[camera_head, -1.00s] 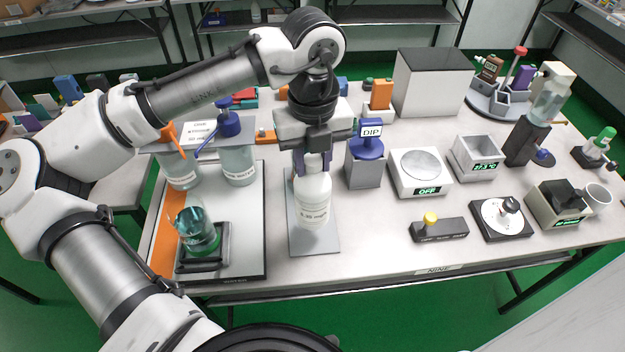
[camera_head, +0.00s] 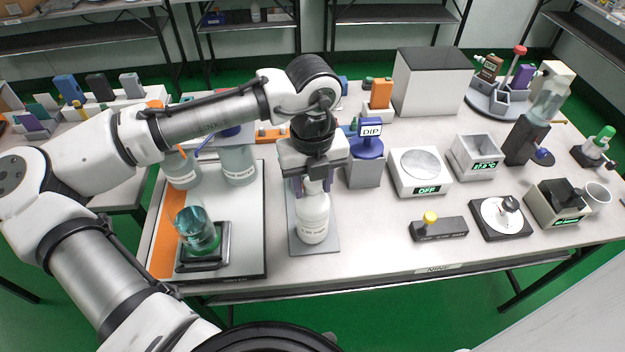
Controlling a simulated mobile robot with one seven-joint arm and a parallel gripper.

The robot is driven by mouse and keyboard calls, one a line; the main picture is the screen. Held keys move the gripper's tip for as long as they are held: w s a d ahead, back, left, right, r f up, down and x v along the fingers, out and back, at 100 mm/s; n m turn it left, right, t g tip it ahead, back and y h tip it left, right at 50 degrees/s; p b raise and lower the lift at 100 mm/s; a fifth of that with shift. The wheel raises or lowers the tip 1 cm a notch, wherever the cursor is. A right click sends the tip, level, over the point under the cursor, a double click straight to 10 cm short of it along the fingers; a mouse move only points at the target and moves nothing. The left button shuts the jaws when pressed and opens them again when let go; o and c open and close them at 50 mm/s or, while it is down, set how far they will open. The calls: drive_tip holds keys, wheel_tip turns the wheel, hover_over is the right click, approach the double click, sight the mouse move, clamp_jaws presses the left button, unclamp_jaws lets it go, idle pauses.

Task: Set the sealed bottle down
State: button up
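The sealed bottle (camera_head: 313,222) is white with a printed label. It is upright over the grey mat (camera_head: 322,247), its base at or very near the mat; exact contact is hard to judge. My gripper (camera_head: 312,187) points down from above, with a dark finger on each side of the bottle's top. The cap is largely hidden by the gripper, and I cannot make out whether the fingers press on it or stand slightly apart.
A blue-topped DIP holder (camera_head: 365,165) stands close on the right, with a scale (camera_head: 420,173) beyond it. On the left, a tray (camera_head: 252,258) carries a tilted beaker (camera_head: 196,232) and two larger bottles.

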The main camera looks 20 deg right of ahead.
drive_tip(key=shift+o, duration=1.1)
drive_tip(key=shift+r, duration=0.1)
wheel_tip(320, 180, up, 12)
drive_tip(key=shift+b, duration=0.4)
